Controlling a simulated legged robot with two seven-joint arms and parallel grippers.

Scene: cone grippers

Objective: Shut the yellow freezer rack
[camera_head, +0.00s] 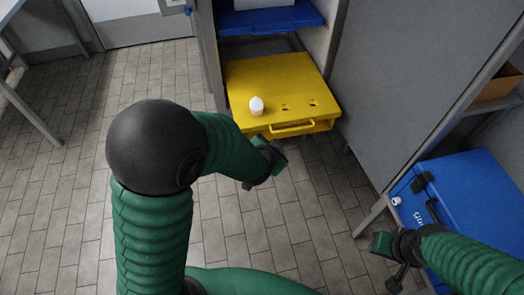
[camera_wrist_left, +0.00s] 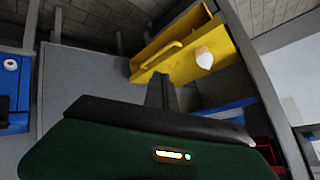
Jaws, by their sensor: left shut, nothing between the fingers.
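The yellow freezer rack (camera_head: 270,86) sits low in the grey cabinet and sticks out of its front. It has a front handle (camera_head: 292,128) and a small white container (camera_head: 257,106) standing on top. In the left wrist view the rack (camera_wrist_left: 165,68) shows tilted, with its handle (camera_wrist_left: 161,54) and the white container (camera_wrist_left: 204,58). My left gripper (camera_head: 266,164) is just in front of and below the rack's front left corner, apparently apart from it. Its fingers (camera_wrist_left: 160,92) are shut and empty. My right gripper (camera_head: 391,252) is at the lower right, away from the rack; its fingers are unclear.
A blue rack (camera_head: 270,18) is above the yellow one. A grey panel (camera_head: 410,80) stands to the right. A blue case (camera_head: 460,195) with a small white item lies on a right-hand shelf. Tiled floor (camera_head: 60,190) is clear at the left; a table (camera_head: 22,95) stands at far left.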

